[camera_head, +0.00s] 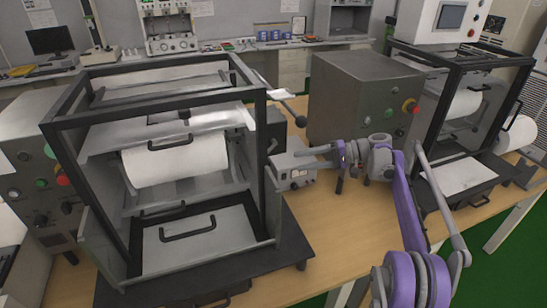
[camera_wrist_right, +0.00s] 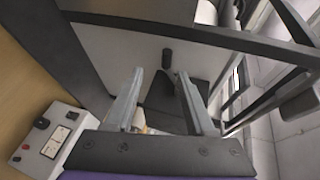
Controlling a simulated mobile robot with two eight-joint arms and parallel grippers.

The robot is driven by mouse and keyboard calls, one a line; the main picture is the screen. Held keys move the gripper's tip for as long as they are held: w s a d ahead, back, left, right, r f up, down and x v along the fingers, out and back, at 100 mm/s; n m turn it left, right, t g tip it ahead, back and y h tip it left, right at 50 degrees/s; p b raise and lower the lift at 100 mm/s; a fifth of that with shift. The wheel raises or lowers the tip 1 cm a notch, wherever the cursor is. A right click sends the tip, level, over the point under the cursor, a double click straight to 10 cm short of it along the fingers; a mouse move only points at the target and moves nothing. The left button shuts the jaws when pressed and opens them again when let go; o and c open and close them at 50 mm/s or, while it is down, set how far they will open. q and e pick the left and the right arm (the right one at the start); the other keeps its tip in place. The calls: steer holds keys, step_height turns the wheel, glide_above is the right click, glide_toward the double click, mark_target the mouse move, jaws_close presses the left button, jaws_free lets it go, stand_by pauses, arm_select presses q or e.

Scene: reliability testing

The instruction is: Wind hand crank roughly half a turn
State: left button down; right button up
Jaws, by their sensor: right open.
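The hand crank (camera_head: 287,105) looks to be the thin arm with a dark knob on the right side of the left black-framed machine (camera_head: 253,165). The knob hangs at the arm's lower right end. My right gripper (camera_head: 285,155) is below and in front of the knob, apart from it, pointing left at the machine's side. In the right wrist view my right gripper (camera_wrist_right: 164,78) is open, with nothing between its fingers. Beyond the fingertips is a short dark cylinder (camera_wrist_right: 167,58) by a pale panel; I cannot tell whether it belongs to the crank. My left gripper is not in view.
A small grey box with a dial (camera_wrist_right: 52,143) sits close to my right gripper, on the wooden table (camera_head: 335,220). A large grey control box (camera_head: 355,90) stands behind my right arm. A second framed machine (camera_head: 465,110) is at the right.

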steer(key=w+a+f+y, duration=0.1)
steer(key=w+a, duration=0.1)
steer(key=a, duration=0.7)
steer(key=shift+a+n, duration=0.25)
steer(key=shift+n, duration=0.05)
steer(key=shift+f, duration=0.1)
steer(key=shift+c, duration=0.2)
jaws_close()
